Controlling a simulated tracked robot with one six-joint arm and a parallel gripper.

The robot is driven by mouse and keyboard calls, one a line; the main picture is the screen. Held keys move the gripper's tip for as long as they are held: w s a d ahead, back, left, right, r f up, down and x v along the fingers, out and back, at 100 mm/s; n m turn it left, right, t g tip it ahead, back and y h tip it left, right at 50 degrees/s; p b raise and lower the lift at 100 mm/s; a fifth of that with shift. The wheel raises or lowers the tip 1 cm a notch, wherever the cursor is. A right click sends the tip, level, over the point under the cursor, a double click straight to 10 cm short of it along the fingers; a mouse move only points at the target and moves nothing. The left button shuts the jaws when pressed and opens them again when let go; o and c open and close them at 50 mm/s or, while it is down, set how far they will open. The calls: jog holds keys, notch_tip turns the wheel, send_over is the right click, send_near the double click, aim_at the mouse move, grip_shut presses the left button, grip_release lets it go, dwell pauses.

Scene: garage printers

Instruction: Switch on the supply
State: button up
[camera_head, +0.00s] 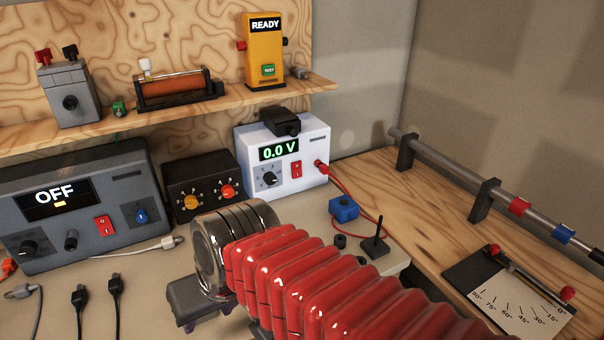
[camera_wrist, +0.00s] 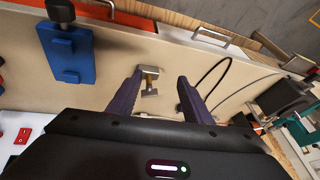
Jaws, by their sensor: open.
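A grey power supply (camera_head: 85,205) stands at the left of the bench with its display reading OFF. Its red rocker switch (camera_head: 104,224) is on the front, between a black knob and a blue knob. A white unit (camera_head: 285,165) reads 0.0 V and has a red switch (camera_head: 296,170) of its own. My gripper (camera_head: 205,322) is low over the bench in front of these units, partly hidden by my arm. In the wrist view my gripper (camera_wrist: 160,80) has its jaws apart, with a small metallic T-shaped piece (camera_wrist: 149,80) visible between them. I cannot tell its distance from the jaws.
A black box with knobs (camera_head: 203,185) stands between the two units. Loose leads (camera_head: 80,300) lie at the front left. A shelf (camera_head: 240,102) overhangs the units.

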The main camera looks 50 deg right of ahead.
aim_at(297, 169)
jog(key=w+d+f+m+t+y, duration=0.25)
jog(key=w+m+y, duration=0.45)
jog(key=w+m, duration=0.65)
jog(key=w+d+r+m+t+h, duration=0.1)
jog(key=w+d+m+t, duration=0.15)
jog(key=d+m, duration=0.4)
jog(key=w+d+m+t+h, duration=0.1)
jog(key=d+m+t, duration=0.3)
jog(key=d, duration=0.5)
jog(key=s+d+f+m+t+h, duration=0.1)
jog(key=d+m+h, duration=0.5)
jog(key=d, duration=0.6)
jog(key=s+d+f+m+t+h, duration=0.2)
jog(key=d+m, duration=0.5)
jog(key=d, duration=0.5)
jog(key=s+f+h, duration=0.1)
jog(key=s+h, duration=0.1)
jog(key=h, duration=0.1)
jog(key=shift+s+d+m+t+h, duration=0.3)
jog(key=shift+s+d+h, duration=0.05)
jog(key=shift+s+h, duration=0.05)
jog(key=shift+w+f, duration=0.1)
jog(key=x, duration=1.3)
jog(key=shift+w, duration=0.35)
